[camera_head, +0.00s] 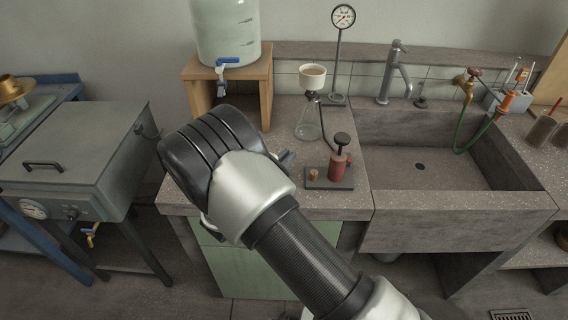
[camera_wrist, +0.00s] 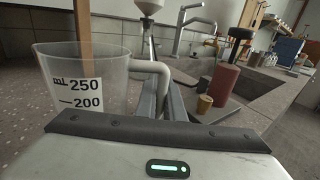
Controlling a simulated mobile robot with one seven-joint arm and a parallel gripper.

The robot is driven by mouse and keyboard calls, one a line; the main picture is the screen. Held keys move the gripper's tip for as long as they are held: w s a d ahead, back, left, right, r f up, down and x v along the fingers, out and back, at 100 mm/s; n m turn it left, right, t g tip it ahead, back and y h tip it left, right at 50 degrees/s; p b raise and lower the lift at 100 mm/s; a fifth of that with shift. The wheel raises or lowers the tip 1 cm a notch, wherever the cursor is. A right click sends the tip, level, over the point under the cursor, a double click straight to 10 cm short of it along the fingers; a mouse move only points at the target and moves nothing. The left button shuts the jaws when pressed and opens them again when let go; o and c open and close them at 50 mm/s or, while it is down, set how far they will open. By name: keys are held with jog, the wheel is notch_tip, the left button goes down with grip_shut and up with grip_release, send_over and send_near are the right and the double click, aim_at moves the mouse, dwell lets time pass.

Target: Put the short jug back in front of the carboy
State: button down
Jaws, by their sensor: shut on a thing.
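The short jug (camera_wrist: 112,72) is clear, with a pale handle and black marks reading mL 250 and 200. It stands out at the left of the wrist view and looks upright. My gripper (camera_wrist: 163,95) is shut on its handle. I cannot tell whether the jug's base touches the bench. In the head view my arm hides the jug and most of the gripper. The carboy (camera_head: 226,32) is a large translucent vessel with a blue tap, on a wooden stand (camera_head: 260,92) at the back of the bench.
A red hand pump (camera_head: 338,165) on a dark base stands right of my gripper. Behind it are a flask (camera_head: 308,122) with a funnel (camera_head: 312,76) and a gauge on a stand (camera_head: 342,18). A sink (camera_head: 420,150) lies further right. A grey oven (camera_head: 75,150) stands left.

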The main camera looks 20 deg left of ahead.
jog(key=shift+f, duration=0.7)
jog(key=shift+f, duration=0.15)
jog(key=c, duration=1.9)
grip_release()
jog(key=shift+o, duration=0.2)
jog(key=shift+r, duration=0.25)
jog(key=v, duration=1.2)
